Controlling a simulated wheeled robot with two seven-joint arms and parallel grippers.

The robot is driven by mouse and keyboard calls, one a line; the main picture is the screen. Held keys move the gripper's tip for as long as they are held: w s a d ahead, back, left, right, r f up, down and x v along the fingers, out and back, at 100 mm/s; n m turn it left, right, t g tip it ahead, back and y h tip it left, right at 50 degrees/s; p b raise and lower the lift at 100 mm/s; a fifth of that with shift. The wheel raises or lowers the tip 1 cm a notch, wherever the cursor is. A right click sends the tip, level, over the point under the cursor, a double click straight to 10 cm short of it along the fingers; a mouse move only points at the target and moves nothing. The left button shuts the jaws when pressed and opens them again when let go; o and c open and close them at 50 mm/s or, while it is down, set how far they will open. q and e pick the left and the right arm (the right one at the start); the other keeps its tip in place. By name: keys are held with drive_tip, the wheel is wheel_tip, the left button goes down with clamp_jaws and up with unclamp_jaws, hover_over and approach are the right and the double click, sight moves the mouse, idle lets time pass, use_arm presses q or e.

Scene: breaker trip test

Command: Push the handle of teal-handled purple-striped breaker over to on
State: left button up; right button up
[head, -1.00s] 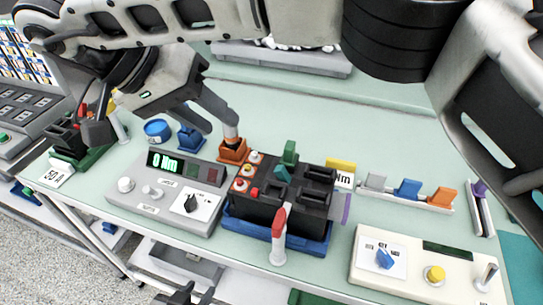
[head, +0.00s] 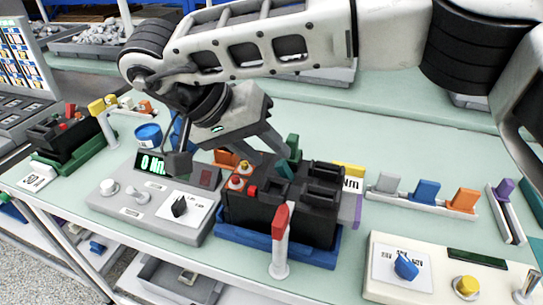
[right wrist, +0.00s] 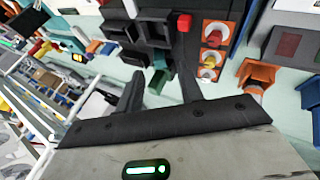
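The breaker (head: 285,215) is a black block on a blue base in the middle of the bench, with a purple strip (head: 351,210) at its right side. Its small teal handle (head: 284,169) is on top, partly covered by my fingers. My right gripper (head: 276,155) reaches down from the upper left, with its fingertips at the handle. In the right wrist view, the two dark fingers (right wrist: 160,68) are apart, and a teal piece (right wrist: 158,82) shows in the gap between them. I cannot tell whether they touch it. My left gripper is out of view.
A red-topped white lever (head: 280,240) stands in front of the breaker. A grey meter box (head: 150,195) is to its left, and a cream panel with knobs (head: 425,262) to its right. A rail of coloured blocks (head: 425,203) lies behind that panel. The bench behind is mostly clear.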

sight(287, 176)
drive_tip(key=shift+x, duration=1.25)
clamp_jaws()
